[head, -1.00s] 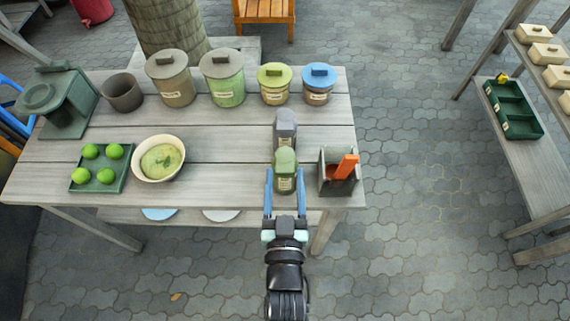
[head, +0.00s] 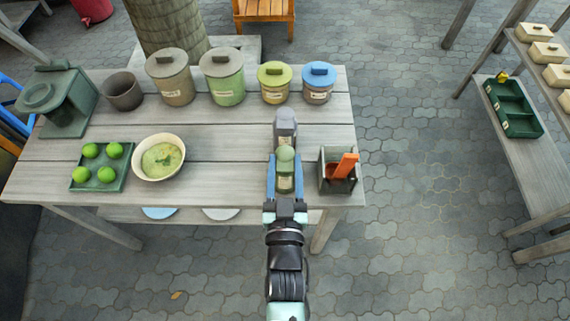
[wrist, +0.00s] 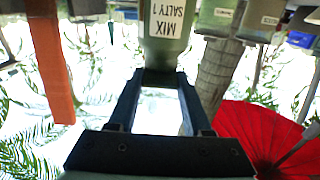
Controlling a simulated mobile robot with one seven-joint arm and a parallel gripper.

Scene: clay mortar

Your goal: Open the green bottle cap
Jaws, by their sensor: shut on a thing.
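A grey holder (head: 326,183) with an orange-handled tool (head: 345,166) stands close to the right. A cream bowl (head: 139,173) and a green tray (head: 118,183) of green fruit are at left. Lidded jars, including a blue-lidded one (head: 318,95), line the back.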

